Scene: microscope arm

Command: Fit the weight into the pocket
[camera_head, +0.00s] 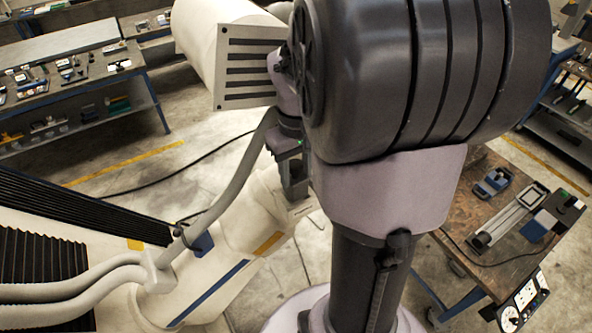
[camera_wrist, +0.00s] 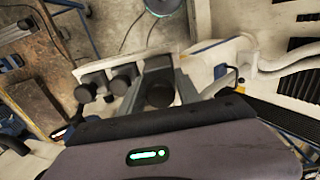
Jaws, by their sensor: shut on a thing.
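My gripper (camera_head: 294,178) points down at the white jointed arm of the stand (camera_head: 215,262), just above a light block on it. Its dark fingers are shut on what I take to be the weight, mostly hidden between them. In the wrist view the gripper's housing with a green light fills the bottom. Beyond it a grey piece with a dark round end (camera_wrist: 158,92) and two dark round knobs (camera_wrist: 105,86) show beside the white stand. I cannot tell which of these is the weight. The pocket cannot be made out, and whether the weight touches it is hidden.
My dark arm blocks the middle of the head view. A white cylinder with a slotted plate (camera_head: 232,68) is behind the gripper. Thick grey hoses (camera_head: 75,290) run along the stand. A workbench with tools (camera_head: 498,262) is at right, and another (camera_head: 70,80) at far left.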

